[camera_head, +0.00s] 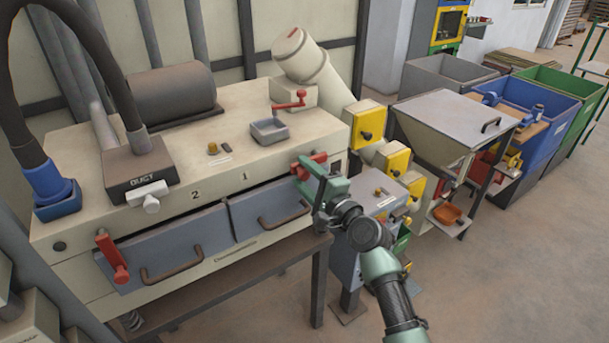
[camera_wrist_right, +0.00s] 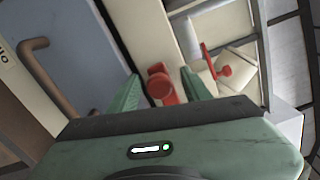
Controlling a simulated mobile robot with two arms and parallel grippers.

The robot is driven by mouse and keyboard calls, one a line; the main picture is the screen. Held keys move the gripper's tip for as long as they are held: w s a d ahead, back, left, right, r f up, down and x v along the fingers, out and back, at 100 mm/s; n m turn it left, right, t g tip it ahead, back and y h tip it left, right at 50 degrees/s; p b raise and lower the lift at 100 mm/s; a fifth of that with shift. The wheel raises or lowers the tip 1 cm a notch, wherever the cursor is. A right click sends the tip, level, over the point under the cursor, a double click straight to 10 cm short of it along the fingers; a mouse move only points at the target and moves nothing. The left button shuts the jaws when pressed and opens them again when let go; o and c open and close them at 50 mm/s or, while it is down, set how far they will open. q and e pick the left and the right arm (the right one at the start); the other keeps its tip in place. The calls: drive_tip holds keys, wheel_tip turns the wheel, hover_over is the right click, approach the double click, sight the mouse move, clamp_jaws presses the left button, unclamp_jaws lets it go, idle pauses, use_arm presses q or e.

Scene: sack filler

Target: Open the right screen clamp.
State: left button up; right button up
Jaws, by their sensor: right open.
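The right screen clamp (camera_head: 314,163) is a red lever at the right end of the cream machine's front, beside the right blue-grey screen drawer (camera_head: 270,209). My right gripper (camera_head: 311,176) is at this clamp, with its green fingers partly covering it. In the right wrist view the red clamp (camera_wrist_right: 161,85) shows between the two open green fingertips (camera_wrist_right: 163,90). I cannot tell whether the fingers touch it. My left gripper is out of view.
The left red clamp (camera_head: 113,258) hangs down beside the left drawer (camera_head: 165,256). A red valve handle (camera_head: 290,101) and a small grey tray (camera_head: 268,131) are on the machine top. Yellow boxes (camera_head: 365,123) and a hopper (camera_head: 450,125) stand to the right.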

drive_tip(key=b+v, duration=0.1)
drive_tip(key=v, duration=0.5)
drive_tip(key=shift+s+d+f, duration=0.15)
drive_tip(key=shift+s+d, duration=0.05)
drive_tip(key=shift+d, duration=0.05)
drive_tip(key=shift+s+d, duration=0.3)
drive_tip(key=shift+s, duration=0.2)
idle(0.6)
